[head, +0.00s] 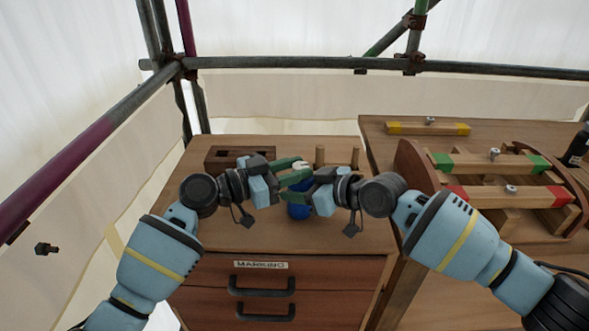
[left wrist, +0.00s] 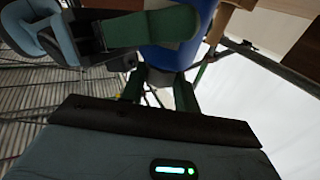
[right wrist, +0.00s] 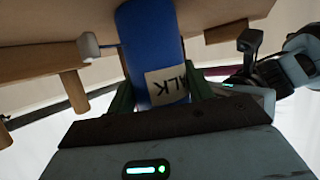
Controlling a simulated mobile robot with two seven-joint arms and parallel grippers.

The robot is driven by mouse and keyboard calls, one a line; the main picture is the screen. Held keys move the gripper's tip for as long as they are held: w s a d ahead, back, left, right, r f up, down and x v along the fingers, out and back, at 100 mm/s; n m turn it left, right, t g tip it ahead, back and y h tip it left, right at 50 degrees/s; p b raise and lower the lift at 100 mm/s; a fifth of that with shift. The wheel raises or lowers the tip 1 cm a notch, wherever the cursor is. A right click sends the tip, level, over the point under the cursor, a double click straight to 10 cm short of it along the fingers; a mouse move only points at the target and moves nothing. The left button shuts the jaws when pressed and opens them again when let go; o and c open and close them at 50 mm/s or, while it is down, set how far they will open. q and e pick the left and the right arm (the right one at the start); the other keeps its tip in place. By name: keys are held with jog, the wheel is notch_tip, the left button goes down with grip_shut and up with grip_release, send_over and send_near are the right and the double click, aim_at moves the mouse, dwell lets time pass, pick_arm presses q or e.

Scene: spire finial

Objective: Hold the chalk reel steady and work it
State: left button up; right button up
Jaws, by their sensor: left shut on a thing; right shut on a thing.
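The chalk reel is a blue body (head: 299,212), mostly hidden behind my grippers in the head view. The right wrist view shows its blue case (right wrist: 145,45) with a pale label ending in "LK". My left gripper (head: 290,171) is shut on the reel; in the left wrist view the blue body (left wrist: 172,58) and a dark end lie at its green fingers. My right gripper (head: 306,186) is shut on the reel's case, between its green fingers in the right wrist view. A pale knob (right wrist: 88,46) on a thin rod shows beside the case. The exact left grip point is hidden.
The reel is over a wooden cabinet top (head: 215,225) with a "MARKING" drawer (head: 262,285). A slotted wooden block (head: 240,154) and upright pegs (head: 337,157) stand behind. A bench at right holds a curved wooden frame (head: 500,180) with coloured-end bars. Scaffold tubes run behind.

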pick_arm(q)
jog(key=shift+w+a+f+m+g+h, duration=0.15)
jog(key=shift+m+g+h, duration=0.25)
jog(key=shift+m+g, duration=0.6)
jog(key=shift+w+d+r+m+g+h, duration=0.1)
jog(key=shift+m+g+h, duration=0.4)
jog(key=shift+g, duration=0.9)
jog(key=shift+w+a+m+g, duration=0.1)
jog(key=shift+w+m+g, duration=0.05)
jog(key=shift+m+g, duration=0.4)
jog(key=shift+w+a+m+g, duration=0.15)
jog(key=shift+m+g, duration=0.2)
jog(key=shift+g, duration=0.3)
jog(key=shift+f+m+g, duration=0.15)
jog(key=shift+m+g, duration=0.25)
jog(key=shift+g, duration=0.3)
jog(key=shift+s+d+g, duration=0.1)
jog(key=shift+s+g, duration=0.05)
jog(key=shift+g, duration=0.15)
jog(key=o, duration=0.7)
jog(key=shift+w+a, duration=0.2)
jog(key=shift+a, duration=3.55)
